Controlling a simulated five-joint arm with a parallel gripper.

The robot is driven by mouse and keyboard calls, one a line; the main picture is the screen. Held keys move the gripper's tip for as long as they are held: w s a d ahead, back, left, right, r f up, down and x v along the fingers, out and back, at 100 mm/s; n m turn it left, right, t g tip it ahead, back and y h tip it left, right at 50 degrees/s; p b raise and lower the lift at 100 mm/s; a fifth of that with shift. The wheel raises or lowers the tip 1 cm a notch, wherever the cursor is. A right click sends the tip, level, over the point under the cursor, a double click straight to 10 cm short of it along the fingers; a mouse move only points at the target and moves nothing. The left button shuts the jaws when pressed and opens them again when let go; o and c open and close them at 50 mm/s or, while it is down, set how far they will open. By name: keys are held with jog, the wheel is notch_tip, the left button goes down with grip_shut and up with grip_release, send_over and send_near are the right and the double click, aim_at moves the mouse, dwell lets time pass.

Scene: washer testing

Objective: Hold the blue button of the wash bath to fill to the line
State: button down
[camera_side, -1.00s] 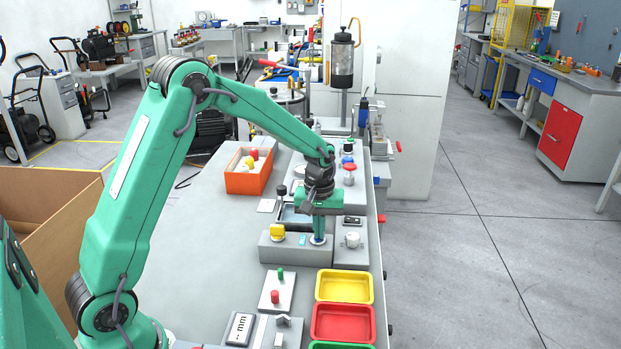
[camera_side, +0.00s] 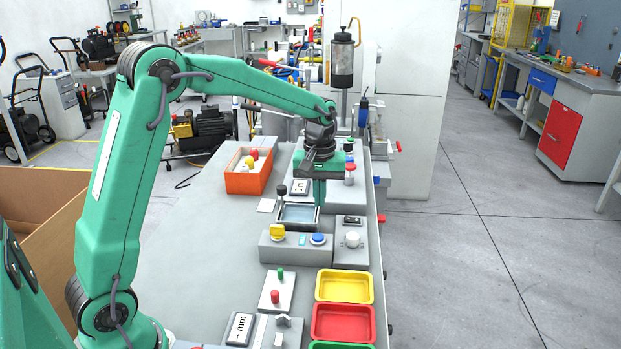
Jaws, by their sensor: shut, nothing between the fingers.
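The blue button (camera_side: 318,239) sits on top of the grey control box (camera_side: 290,253), to the right of a yellow knob (camera_side: 277,231) and a small cyan gauge window (camera_side: 302,240). The wash bath (camera_side: 296,219) is a dark-rimmed basin just behind the box, with pale blue-grey content; its level against a line is too small to read. My gripper (camera_side: 319,203) is shut and empty, pointing down above the right part of the bath, behind and above the blue button and apart from it.
A grey box with a white knob (camera_side: 352,240) and a black switch stands at the right. Yellow (camera_side: 344,299) and red (camera_side: 343,336) trays lie in front. An orange bin (camera_side: 247,184) with several coloured parts stands back left. The bench's left side is clear.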

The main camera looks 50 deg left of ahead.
jog(key=shift+r, duration=2.35)
jog(key=s+d+r+m+t, duration=0.3)
jog(key=s+r+m, duration=0.25)
jog(key=s, duration=0.75)
jog(key=s+d+f+m+t, duration=0.1)
jog(key=s+d+m+t, duration=0.1)
jog(key=s, duration=0.9)
jog(key=shift+s+f+m, duration=0.35)
jog(key=shift+m, duration=0.4)
